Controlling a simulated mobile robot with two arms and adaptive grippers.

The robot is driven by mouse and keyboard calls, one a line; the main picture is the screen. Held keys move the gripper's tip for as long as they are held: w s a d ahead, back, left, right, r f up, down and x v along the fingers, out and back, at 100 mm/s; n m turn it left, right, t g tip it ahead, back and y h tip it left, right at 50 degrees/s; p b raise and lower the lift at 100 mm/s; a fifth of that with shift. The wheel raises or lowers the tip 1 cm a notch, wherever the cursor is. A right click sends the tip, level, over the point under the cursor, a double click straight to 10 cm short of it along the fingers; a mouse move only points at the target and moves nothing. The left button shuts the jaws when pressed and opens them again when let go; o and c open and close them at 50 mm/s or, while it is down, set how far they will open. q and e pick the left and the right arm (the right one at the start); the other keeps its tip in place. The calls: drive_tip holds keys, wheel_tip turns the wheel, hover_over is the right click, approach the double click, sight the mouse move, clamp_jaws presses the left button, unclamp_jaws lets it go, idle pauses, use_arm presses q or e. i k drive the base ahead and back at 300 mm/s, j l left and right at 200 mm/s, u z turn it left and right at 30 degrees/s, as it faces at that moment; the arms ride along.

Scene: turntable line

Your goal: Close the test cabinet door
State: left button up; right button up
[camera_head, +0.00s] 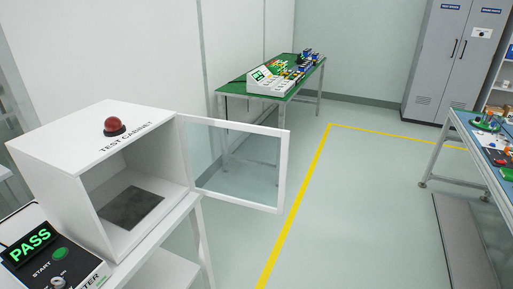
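The white test cabinet (75,152) stands on a white table at the left, with a red dome light (114,126) on its top. Its glass door (285,172) with a white frame is swung wide open, hinged at the cabinet's right front edge and reaching out to the right. Inside, a dark flat plate (131,207) lies on the cabinet floor, and I see nothing on it. Neither of my grippers is in view.
A green-topped table (235,90) with equipment stands behind the door. A blue-topped bench (470,132) and grey lockers (452,65) are at the right. The floor between, with a yellow line (300,195), is clear.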

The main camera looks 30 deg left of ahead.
sight(284, 135)
drive_tip(key=i+l+u, duration=0.2)
drive_tip(key=i+u, duration=0.2)
drive_tip(key=i+l+u, duration=1)
drive_tip(key=u, duration=0.25)
drive_tip(key=i+l+u, duration=0.15)
drive_tip(key=l+u, duration=0.5)
drive_tip(key=u, duration=0.2)
drive_tip(key=i+l+u, duration=0.1)
drive_tip(key=l+u, duration=0.6)
drive_tip(key=u, duration=0.15)
